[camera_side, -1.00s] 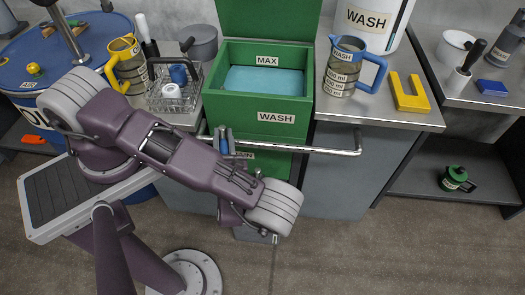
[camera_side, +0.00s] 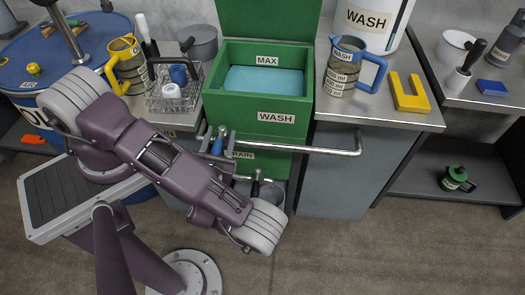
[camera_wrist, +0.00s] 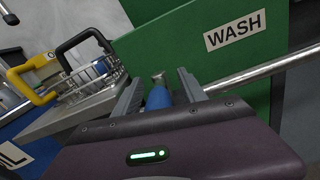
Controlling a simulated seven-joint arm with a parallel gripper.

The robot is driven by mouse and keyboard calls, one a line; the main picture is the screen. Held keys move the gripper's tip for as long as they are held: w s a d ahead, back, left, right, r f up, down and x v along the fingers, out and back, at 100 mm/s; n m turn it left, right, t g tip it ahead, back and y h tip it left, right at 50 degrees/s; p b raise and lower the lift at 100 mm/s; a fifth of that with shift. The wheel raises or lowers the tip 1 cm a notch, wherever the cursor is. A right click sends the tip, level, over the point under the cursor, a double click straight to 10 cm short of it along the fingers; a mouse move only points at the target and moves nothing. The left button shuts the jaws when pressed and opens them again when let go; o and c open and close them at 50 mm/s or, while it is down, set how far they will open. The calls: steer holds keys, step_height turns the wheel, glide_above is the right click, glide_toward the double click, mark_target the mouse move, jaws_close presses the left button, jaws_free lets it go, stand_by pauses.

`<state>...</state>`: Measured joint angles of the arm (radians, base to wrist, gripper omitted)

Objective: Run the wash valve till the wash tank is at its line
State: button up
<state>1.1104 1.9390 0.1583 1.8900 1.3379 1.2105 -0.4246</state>
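The green wash tank (camera_side: 257,104) stands open at the centre of the side view, with blue liquid (camera_side: 264,80) inside. The liquid's surface lies below the MAX label (camera_side: 267,61); I cannot tell its exact level against the line. A blue handle (camera_side: 217,146), seemingly the valve's, is at the tank's lower front left. My gripper (camera_side: 220,139) has one finger on each side of it. In the wrist view, the blue handle (camera_wrist: 158,97) sits between my gripper's (camera_wrist: 158,84) spread fingers, with gaps showing. The valve body is mostly hidden.
A metal rail (camera_side: 320,150) runs across the tank's front, close to my gripper. A wire basket (camera_side: 165,104) and yellow jug (camera_side: 127,62) stand left. A blue-handled jug (camera_side: 343,68) and yellow block (camera_side: 408,103) stand right. A dark handle (camera_side: 255,185) shows below the tank.

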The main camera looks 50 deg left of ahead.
steer(key=shift+v, duration=3.55)
steer(key=v, duration=0.7)
steer(key=w+d+r+n+g, duration=0.1)
steer(key=w+r+n+g, duration=0.1)
steer(key=r+n+g, duration=0.6)
steer(key=w+r+n+g, duration=0.2)
steer(key=r+n+g, duration=0.3)
steer(key=r, duration=0.5)
steer(key=s+r+n+t+h, duration=0.2)
steer(key=r+n+t+h, duration=0.1)
steer(key=r+n+h, duration=0.3)
steer(key=s+r+n+t+h, duration=0.2)
steer(key=r+n+t+h, duration=0.1)
steer(key=r+n+h, duration=0.4)
step_height(320, 180, up, 5)
steer(key=n, duration=0.3)
steer(key=shift+s+a, duration=0.15)
steer(key=shift+s, duration=0.15)
